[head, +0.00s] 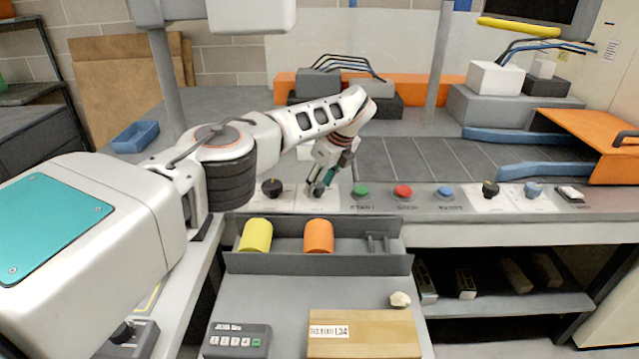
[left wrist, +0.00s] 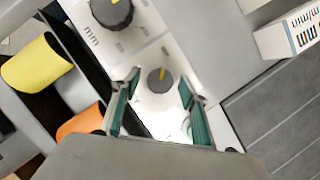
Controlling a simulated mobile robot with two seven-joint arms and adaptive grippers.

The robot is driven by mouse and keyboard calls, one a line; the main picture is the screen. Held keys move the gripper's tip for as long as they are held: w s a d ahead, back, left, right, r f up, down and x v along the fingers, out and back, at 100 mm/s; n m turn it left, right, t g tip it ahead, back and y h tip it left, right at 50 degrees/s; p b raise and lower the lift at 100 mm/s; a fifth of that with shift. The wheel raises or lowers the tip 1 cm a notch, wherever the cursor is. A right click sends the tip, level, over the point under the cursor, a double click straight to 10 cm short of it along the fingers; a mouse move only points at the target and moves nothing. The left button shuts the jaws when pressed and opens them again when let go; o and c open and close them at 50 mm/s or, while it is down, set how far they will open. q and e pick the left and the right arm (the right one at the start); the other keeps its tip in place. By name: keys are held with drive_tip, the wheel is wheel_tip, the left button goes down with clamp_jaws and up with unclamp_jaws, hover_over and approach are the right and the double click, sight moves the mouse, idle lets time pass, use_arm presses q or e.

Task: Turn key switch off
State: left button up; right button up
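My left gripper (head: 321,188) reaches down over the front control panel, just left of the green button. In the left wrist view my left gripper (left wrist: 158,107) is open, its two green-padded fingers spread on either side of a small dark grey round switch (left wrist: 158,80) with a yellow pointer. The fingers look clear of the switch. In the head view the gripper largely hides this switch. I cannot read its label, so I cannot confirm it is the key switch. A larger black knob (head: 272,188) sits to its left; it also shows in the left wrist view (left wrist: 112,12). My right gripper is not in view.
Right along the panel are a green button (head: 361,191), a red button (head: 403,191), a blue button (head: 445,192) and more switches (head: 490,189). In front, a grey tray (head: 290,264) holds a yellow cylinder (head: 257,235) and an orange cylinder (head: 318,236).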

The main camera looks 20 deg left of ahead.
use_arm(q)
drive_tip(key=v, duration=1.2)
drive_tip(key=shift+s+d+f, duration=0.1)
drive_tip(key=shift+s+d, duration=0.05)
drive_tip(key=shift+d, duration=0.05)
